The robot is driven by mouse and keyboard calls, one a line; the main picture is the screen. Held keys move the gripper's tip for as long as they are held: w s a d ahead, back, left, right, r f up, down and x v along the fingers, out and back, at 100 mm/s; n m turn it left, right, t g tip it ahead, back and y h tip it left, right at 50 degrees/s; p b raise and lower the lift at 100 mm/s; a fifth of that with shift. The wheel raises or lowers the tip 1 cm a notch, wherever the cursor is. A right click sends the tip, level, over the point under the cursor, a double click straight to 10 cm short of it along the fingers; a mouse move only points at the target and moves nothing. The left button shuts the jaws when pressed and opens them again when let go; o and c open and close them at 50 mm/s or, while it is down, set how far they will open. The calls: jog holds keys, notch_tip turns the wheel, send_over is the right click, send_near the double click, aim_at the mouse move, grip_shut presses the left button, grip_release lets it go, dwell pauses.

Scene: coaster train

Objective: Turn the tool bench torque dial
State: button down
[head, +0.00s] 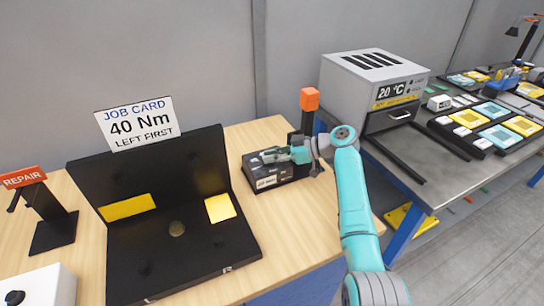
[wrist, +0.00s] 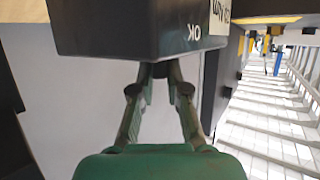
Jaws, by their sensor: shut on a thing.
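The dark torque box (head: 268,183) stands on the wooden bench, with a pale label on its front. In the wrist view the box (wrist: 120,30) fills the top, with "OK" and part of a white label reading Nm on it. My gripper (head: 270,156) reaches in from the right over the box top. In the wrist view my gripper's fingers (wrist: 160,72) converge on a small dark part at the box, which I take to be the dial. The dial is mostly hidden by the fingers, and its setting cannot be read.
A job card (head: 138,123) reads "40 Nm LEFT FIRST" above an open black case (head: 185,265). An orange-topped post (head: 309,99) stands close behind my wrist. A grey oven (head: 365,85) showing 20 °C stands to the right. Bare bench wood lies in front of the box.

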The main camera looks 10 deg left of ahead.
jog(key=c, duration=1.2)
grip_release()
jog(key=shift+o, duration=0.2)
jog(key=v, duration=1.2)
jog(key=shift+o, duration=0.2)
